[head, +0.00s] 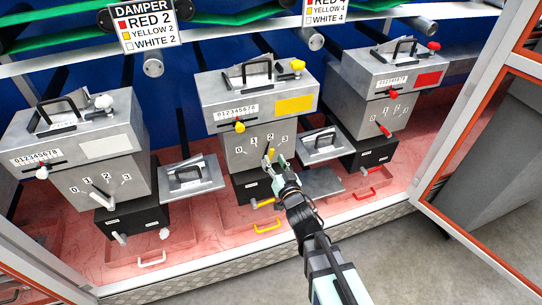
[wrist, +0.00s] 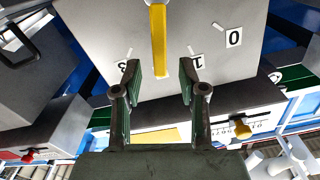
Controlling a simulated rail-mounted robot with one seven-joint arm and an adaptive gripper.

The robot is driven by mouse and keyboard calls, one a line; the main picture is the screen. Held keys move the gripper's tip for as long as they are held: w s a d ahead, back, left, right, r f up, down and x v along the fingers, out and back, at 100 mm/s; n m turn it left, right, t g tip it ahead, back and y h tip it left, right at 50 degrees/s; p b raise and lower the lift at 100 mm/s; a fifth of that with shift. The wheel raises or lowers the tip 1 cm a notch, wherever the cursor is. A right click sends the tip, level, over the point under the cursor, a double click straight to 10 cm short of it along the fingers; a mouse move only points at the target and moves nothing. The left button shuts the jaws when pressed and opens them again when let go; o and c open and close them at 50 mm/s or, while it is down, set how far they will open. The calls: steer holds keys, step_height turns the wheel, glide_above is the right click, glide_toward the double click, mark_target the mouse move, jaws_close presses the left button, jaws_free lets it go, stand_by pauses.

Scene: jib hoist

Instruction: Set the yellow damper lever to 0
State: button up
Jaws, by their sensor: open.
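The yellow damper lever (head: 268,155) is on the front of the middle grey unit (head: 237,154), below its yellow plate. In the wrist view, which is upside down, the lever (wrist: 158,40) is a long yellow bar. Its tip points between the 1 (wrist: 197,57) and the 3 (wrist: 122,66), where the 2 would be; the 2 is hidden there. The 0 (wrist: 234,37) lies farther right in that view. My gripper (head: 275,166) is open, in front of the dial. In the wrist view its fingers (wrist: 160,84) stand either side of the lever's tip line, apart from it.
Similar units with white controls (head: 75,160) and red controls (head: 390,100) stand left and right. A yellow slider knob (head: 240,127) sits above the dial, a black box (head: 250,187) below it. Open framed door panels flank the bay. The grey floor in front is clear.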

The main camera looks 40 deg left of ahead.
mark_target(272, 155)
steer(key=shift+x, duration=2.05)
jaws_close()
